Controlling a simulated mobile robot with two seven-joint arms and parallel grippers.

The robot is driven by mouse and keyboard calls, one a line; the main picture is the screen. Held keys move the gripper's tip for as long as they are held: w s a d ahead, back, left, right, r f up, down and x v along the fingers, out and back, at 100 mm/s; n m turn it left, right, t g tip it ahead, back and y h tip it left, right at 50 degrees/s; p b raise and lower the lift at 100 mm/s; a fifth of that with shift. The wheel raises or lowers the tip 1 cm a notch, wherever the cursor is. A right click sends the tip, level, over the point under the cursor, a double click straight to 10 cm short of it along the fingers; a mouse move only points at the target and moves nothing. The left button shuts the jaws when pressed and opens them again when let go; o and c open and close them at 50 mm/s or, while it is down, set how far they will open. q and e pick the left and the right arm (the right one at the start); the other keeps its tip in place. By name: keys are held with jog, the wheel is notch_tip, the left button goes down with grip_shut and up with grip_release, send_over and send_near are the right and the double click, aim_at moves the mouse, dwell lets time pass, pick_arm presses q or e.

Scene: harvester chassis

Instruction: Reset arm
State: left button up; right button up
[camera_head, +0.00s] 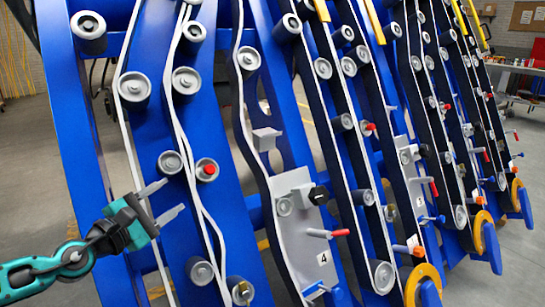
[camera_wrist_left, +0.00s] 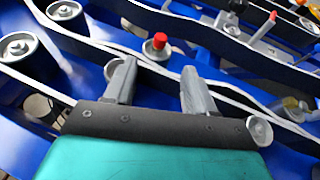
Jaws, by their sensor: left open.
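My left gripper (camera_head: 162,200) comes in from the lower left in the head view. Its two grey fingers are apart with nothing between them. They point toward a blue harvester panel (camera_head: 205,125) with grey rollers and a pale belt (camera_head: 187,125). A red-capped roller (camera_head: 207,169) is a little up and right of the fingertips. In the left wrist view the open fingers (camera_wrist_left: 155,85) show, with the red cap (camera_wrist_left: 160,40) beyond them. I cannot tell whether a finger touches the belt. My right gripper is not in view.
A grey plate marked 4 (camera_head: 310,235) with a black knob and a red-tipped lever (camera_head: 340,233) is to the right. More blue panels with rollers stand farther right. Grey floor (camera_head: 30,150) is open at the left. A cart (camera_head: 520,80) stands at the far right.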

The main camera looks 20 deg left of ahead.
pick_arm(q)
jog(key=s+d+f+n+g+y, duration=0.1)
jog(key=s+d+f+n+y, duration=0.15)
jog(key=f+n, duration=0.7)
jog(key=s+d+f+n+g+y, duration=0.1)
jog(key=s+d+f+n, duration=0.4)
jog(key=n, duration=0.8)
jog(key=s+d+f+n+g+h, duration=0.15)
jog(key=s+d+f+n, duration=0.4)
jog(key=n, duration=0.55)
jog(key=s+d+f+n+g, duration=0.4)
jog(key=d+n, duration=0.3)
jog(key=n, duration=0.5)
notch_tip(320, 180, up, 11)
jog(key=s+a+n+p, duration=0.2)
jog(key=p, duration=1.4)
jog(key=shift+p, duration=0.35)
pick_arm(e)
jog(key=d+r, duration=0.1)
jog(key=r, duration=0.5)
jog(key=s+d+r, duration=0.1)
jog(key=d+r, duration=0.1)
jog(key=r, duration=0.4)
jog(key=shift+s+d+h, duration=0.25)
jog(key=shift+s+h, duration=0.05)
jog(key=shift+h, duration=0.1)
pick_arm(q)
jog(key=shift+t, duration=0.25)
